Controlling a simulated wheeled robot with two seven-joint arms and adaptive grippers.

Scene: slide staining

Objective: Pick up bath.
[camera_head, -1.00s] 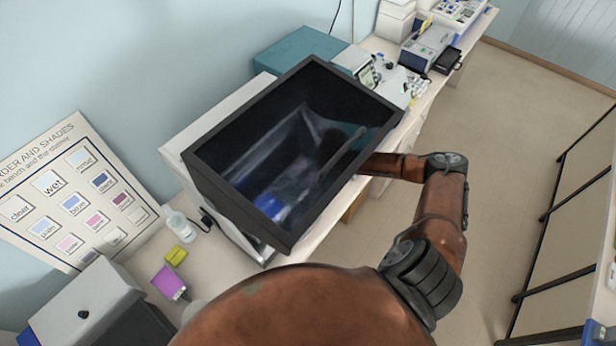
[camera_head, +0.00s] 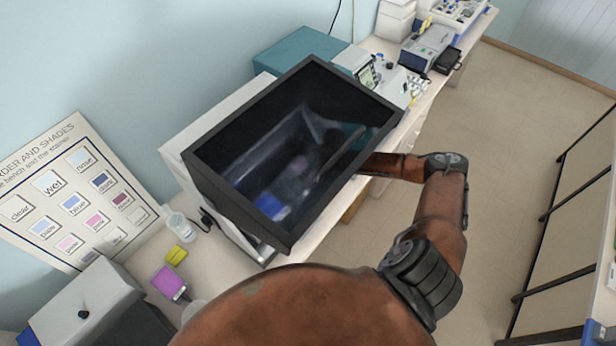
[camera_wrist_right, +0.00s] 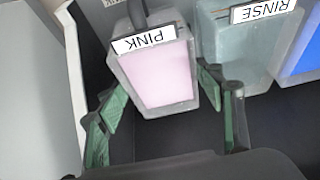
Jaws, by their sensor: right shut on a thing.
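The pink bath (camera_wrist_right: 158,75) is a pale translucent square tub with pink liquid and a label reading PINK, upside down in the right wrist view. My right gripper (camera_wrist_right: 160,94) has a green-padded finger on each side of this tub and is shut on it. In the head view my right arm reaches into the dark box (camera_head: 199,174), where the hand and the baths are dim. My left gripper is not in view.
In the right wrist view the RINSE bath (camera_wrist_right: 235,45) stands close to the right of the pink one, with a blue bath (camera_wrist_right: 303,50) beyond. A pale wall (camera_wrist_right: 40,90) is at left.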

